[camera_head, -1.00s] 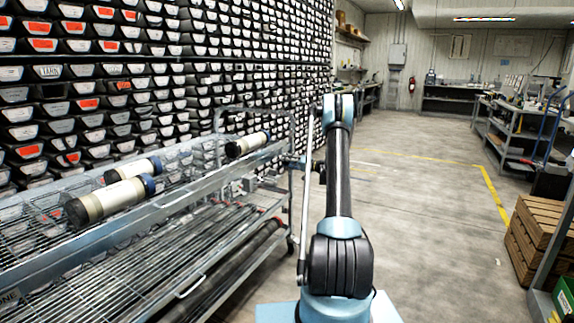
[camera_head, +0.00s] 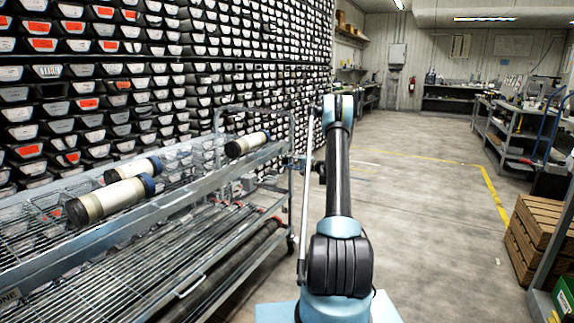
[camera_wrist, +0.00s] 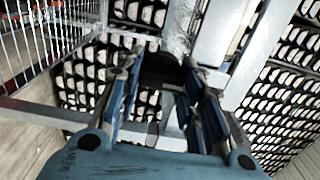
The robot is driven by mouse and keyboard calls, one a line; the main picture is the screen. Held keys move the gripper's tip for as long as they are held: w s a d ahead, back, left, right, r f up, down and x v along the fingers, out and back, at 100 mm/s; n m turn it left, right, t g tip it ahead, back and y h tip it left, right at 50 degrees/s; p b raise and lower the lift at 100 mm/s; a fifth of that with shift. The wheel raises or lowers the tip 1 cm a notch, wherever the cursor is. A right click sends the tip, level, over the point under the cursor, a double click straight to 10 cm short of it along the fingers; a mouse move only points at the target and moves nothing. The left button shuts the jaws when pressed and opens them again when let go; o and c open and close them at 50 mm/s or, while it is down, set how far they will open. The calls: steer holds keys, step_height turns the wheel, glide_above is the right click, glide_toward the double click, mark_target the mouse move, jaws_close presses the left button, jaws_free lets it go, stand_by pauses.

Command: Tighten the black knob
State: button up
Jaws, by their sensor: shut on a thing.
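The black knob (camera_wrist: 160,66) is a dark, blurred shape between the fingertips in the wrist view. My gripper (camera_wrist: 163,78) is shut on it, with one blue-padded finger on each side. The knob's far side and the part it sits on are hard to make out. In the head view my arm reaches forward to the end of the wire rack cart (camera_head: 130,233).
Core tubes (camera_head: 110,199) with dark and blue ends lie on the cart's top shelf. A wall of labelled core trays (camera_head: 130,75) stands behind the cart. Wooden crates (camera_head: 540,240) stand at the right. The floor (camera_head: 420,225) between is clear.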

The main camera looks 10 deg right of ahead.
steer(key=shift+d+f, duration=0.1)
steer(key=shift+d, duration=0.1)
steer(key=o, duration=1.1)
steer(key=shift+a, duration=0.1)
steer(key=v, duration=1.2)
